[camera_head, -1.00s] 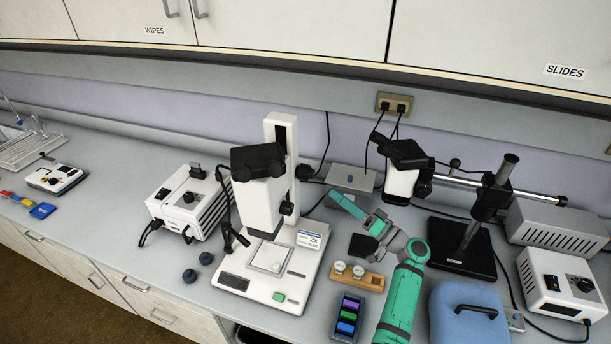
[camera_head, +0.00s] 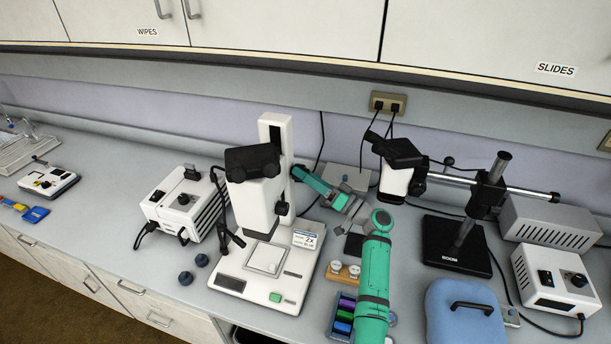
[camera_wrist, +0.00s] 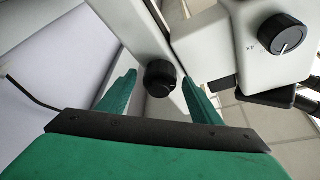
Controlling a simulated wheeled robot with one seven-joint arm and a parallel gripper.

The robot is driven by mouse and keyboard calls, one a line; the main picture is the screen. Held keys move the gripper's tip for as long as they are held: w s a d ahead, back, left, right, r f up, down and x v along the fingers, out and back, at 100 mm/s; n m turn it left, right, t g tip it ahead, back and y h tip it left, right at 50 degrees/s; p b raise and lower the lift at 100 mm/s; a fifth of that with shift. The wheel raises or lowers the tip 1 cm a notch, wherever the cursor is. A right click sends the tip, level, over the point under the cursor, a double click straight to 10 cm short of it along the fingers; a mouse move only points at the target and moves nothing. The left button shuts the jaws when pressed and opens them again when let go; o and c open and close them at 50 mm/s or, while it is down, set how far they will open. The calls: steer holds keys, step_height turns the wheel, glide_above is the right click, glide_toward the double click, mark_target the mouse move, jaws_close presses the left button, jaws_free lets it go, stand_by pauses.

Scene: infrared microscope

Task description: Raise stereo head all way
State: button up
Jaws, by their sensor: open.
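The white stereo head (camera_head: 258,200) with black eyepieces (camera_head: 252,163) sits on an upright white column (camera_head: 278,135) above its base in the head view. A black knob (camera_head: 282,208) is on the head's right side; a marked knob on the head also shows in the wrist view (camera_wrist: 283,33). My gripper (camera_head: 296,172) is at the column's right side. In the wrist view, my open gripper (camera_wrist: 160,88) has a round black knob (camera_wrist: 160,78) on the column between its fingertips in the picture. I cannot tell whether the fingers touch it. This knob is hidden in the head view.
A white lamp box (camera_head: 183,205) stands left of the microscope. A small wooden holder (camera_head: 343,272) and a rack of coloured items (camera_head: 342,318) lie near my arm.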

steer(key=shift+a, duration=0.15)
steer(key=shift+c, duration=0.7)
steer(key=c, duration=0.9)
steer(key=shift+m, duration=0.5)
steer(key=m+h, duration=0.1)
steer(key=m, duration=0.1)
steer(key=m+h, duration=0.1)
steer(key=m, duration=0.2)
steer(key=shift+r+m+t+h, duration=0.1)
steer(key=shift+m+t+h, duration=0.2)
steer(key=shift+t, duration=0.1)
steer(key=m+h, duration=0.1)
steer(key=m, duration=0.1)
steer(key=m+g, duration=0.1)
steer(key=m, duration=0.2)
steer(key=shift+h, duration=0.4)
steer(key=shift+m, duration=0.3)
steer(key=o, duration=1)
steer(key=shift+r, duration=0.1)
